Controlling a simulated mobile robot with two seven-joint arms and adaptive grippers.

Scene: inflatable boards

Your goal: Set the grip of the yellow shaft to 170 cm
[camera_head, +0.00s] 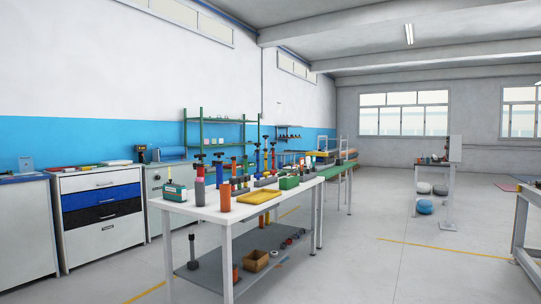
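I cannot make out a yellow shaft or its grip with certainty at this distance. A white workbench (188,207) stands in the middle of the view. On it are several upright cylinders and pump-like tools in red, blue, orange and black, including an orange cylinder (225,198). Neither of my grippers shows in this view.
A cabinet with white, blue and black drawers (101,205) stands left. A small stand (449,185) and a table edge (529,197) are right. The floor between is open.

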